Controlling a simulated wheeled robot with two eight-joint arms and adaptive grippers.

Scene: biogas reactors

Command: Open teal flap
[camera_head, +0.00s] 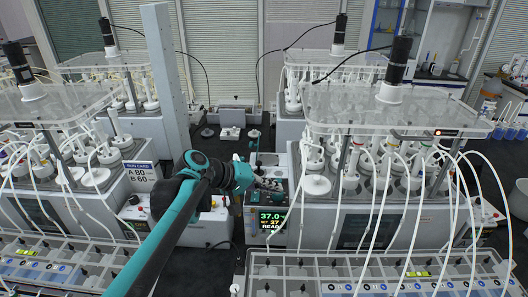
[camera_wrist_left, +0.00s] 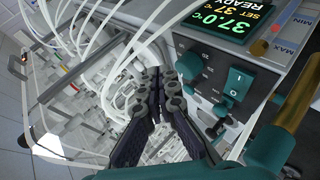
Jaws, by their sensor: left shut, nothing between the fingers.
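A teal piece marked with I and O (camera_wrist_left: 237,84) sits on the dark control panel beside the lit display, in the left wrist view. I cannot tell whether it is the flap itself or a switch, nor whether it is open. My left gripper (camera_wrist_left: 158,82) is shut and empty, left of the panel and apart from the teal piece in that picture. In the head view my left gripper (camera_head: 268,184) is over the top of the control unit, just above its display (camera_head: 271,219). My arm and gripper hide part of this unit. My right gripper is not in view.
Reactor stations with clear top plates stand left (camera_head: 60,103) and right (camera_head: 390,108). Thin white tubes (camera_wrist_left: 92,30) hang close to my gripper. Racks of bottles (camera_head: 375,275) line the front. A grey post (camera_head: 167,80) rises left of centre.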

